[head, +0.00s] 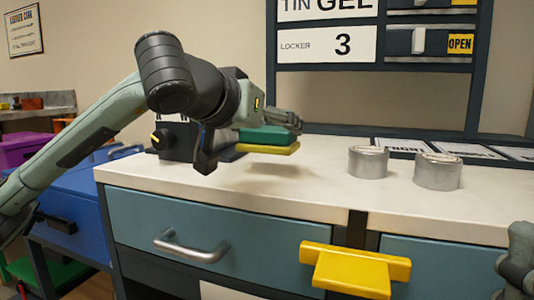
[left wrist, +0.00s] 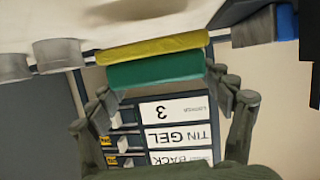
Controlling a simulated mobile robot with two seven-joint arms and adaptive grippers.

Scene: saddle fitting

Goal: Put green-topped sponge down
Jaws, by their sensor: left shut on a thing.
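The green-topped sponge (head: 268,139) has a green upper layer and a yellow lower layer. My left gripper (head: 284,120) is shut on it and holds it level over the pale countertop (head: 325,198). A shadow lies on the counter below, and the sponge appears a little above the surface. In the left wrist view, which is upside down, the sponge (left wrist: 155,73) lies between the fingers. My right gripper (head: 518,262) shows only in part at the right edge, and its fingertips are hidden.
Two grey tins (head: 438,171) stand right of the sponge. Labelled cards (head: 465,150) lie at the back. A yellow piece (head: 355,270) juts from the counter's front. The counter's front middle is clear.

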